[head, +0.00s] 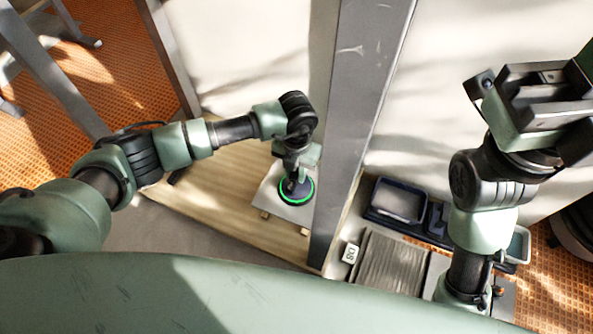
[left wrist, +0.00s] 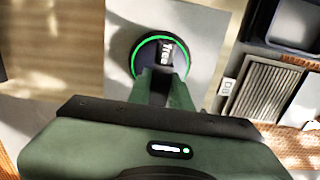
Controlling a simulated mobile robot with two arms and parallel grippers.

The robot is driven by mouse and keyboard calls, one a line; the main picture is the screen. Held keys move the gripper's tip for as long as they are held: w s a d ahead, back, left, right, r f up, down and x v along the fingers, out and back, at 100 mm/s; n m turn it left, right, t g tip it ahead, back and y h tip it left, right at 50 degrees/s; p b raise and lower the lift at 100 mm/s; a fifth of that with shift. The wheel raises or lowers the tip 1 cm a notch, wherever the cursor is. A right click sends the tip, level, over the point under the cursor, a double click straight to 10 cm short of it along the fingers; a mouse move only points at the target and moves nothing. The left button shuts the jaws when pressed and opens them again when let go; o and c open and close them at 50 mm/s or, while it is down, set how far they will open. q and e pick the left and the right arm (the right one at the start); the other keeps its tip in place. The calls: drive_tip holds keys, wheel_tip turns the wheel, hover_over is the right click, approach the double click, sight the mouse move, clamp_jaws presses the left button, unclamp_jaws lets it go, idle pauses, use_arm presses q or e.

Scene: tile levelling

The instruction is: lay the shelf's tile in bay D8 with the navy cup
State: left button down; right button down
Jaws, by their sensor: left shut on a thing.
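The navy cup (head: 302,186), with a lit green ring, stands on the pale grey tile (head: 270,201) on the wooden shelf. My left gripper (head: 297,170) is shut on the cup's top from above. In the left wrist view the cup (left wrist: 150,52) shows the word "free" and sits near the middle of the tile (left wrist: 205,28); it looks to be touching it. Bay D8 is the ridged grey bed (head: 390,263) beside a D8 label (head: 350,253), right of the post. My right gripper (head: 545,95) is raised at the upper right; its jaw opening is unclear.
A grey metal post (head: 350,110) stands between the shelf (head: 215,185) and the bay. Dark trays (head: 400,203) lie behind the bay. Small wooden strips (head: 265,215) show under the tile's front edge. My right arm covers the area right of the bay.

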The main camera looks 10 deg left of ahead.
use_arm(q)
drive_tip(key=shift+w+r, duration=0.1)
drive_tip(key=shift+w+a+p, duration=0.1)
drive_tip(key=shift+w+a, duration=0.2)
drive_tip(key=shift+a, duration=1.15)
drive_tip(key=shift+w+a+p, duration=0.15)
drive_tip(key=shift+w+a, duration=0.1)
drive_tip(key=shift+a, duration=1.25)
drive_tip(key=shift+w+a+p, duration=0.1)
drive_tip(key=shift+w+a, duration=0.2)
drive_tip(key=shift+a, duration=1.15)
drive_tip(key=shift+s, duration=0.1)
